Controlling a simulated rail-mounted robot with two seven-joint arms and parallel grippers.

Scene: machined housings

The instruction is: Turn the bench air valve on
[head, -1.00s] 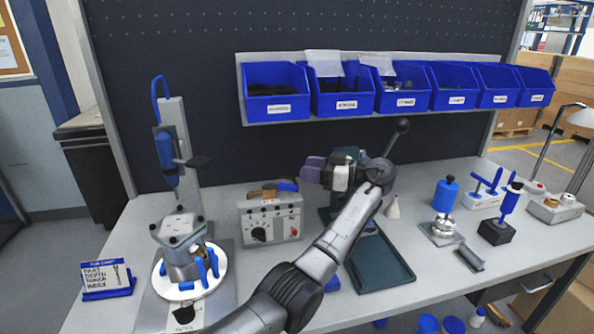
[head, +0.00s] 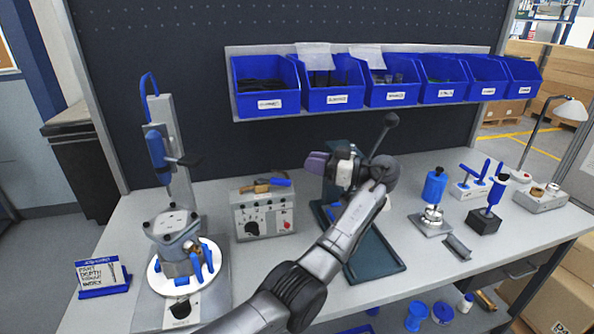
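My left gripper (head: 318,163), with purple-tinted fingers, is above the middle of the bench, to the right of and behind a grey control box (head: 263,212). Its fingers point left; I cannot tell whether they are apart. Nothing is clearly held. The box has a black knob (head: 252,228), a red switch (head: 287,224) and tools lying on top. A pale block with blue levers (head: 474,184) stands at the right of the bench. I cannot tell which fitting is the air valve. My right gripper is not in view.
A dark green stand (head: 344,160) with a black-knobbed lever (head: 390,121) is behind my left arm. A dark tray (head: 372,262) lies under the forearm. Blue bins (head: 333,87) hang behind. A housing (head: 177,235) sits on a white disc at left.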

